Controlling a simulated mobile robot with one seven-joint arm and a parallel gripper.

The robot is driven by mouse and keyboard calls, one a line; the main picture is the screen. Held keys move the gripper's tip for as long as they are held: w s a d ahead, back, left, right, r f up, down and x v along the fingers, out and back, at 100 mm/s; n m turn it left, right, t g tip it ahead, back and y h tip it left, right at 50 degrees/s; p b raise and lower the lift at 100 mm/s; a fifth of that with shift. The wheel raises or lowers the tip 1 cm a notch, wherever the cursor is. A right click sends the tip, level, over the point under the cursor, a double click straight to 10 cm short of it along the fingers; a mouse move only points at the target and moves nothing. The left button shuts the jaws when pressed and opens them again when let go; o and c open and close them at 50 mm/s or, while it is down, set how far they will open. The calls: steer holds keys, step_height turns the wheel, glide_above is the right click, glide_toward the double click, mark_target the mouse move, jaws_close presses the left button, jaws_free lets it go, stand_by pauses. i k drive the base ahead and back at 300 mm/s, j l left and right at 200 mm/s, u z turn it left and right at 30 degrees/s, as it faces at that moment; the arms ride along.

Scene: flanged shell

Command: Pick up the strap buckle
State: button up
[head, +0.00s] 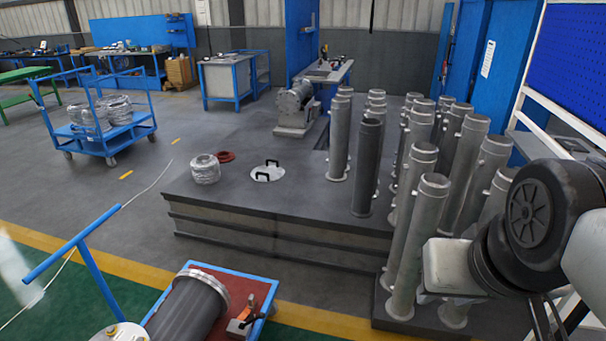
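I cannot clearly make out a strap buckle. A small orange and dark metal piece (240,323) lies on the red top of a blue-framed cart at the bottom, beside a large grey cylinder (190,308). It may be the buckle, but it is too small to be sure. My arm comes in from the right edge. Thin dark parts that look like my gripper (552,318) hang below it at the lower right, partly cut off. They are well to the right of the orange piece, and I cannot tell whether they are open.
A dark platform (290,210) fills the middle, with several upright metal tubes (368,165) on its right side. A wire coil (205,169) and a round plate with black handles (266,173) sit on its left. A blue trolley (128,128) stands on open floor at left.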

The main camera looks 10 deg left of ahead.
mark_target(252, 301)
steer(key=i+l+u, duration=0.1)
steer(key=i+u, duration=0.3)
steer(key=i+l+u, duration=0.15)
steer(key=u, duration=0.25)
steer(key=i+l+u, duration=0.95)
steer(key=l+u, duration=0.15)
steer(key=i+l+u, duration=0.1)
steer(key=l+u, duration=0.2)
steer(key=l, duration=0.15)
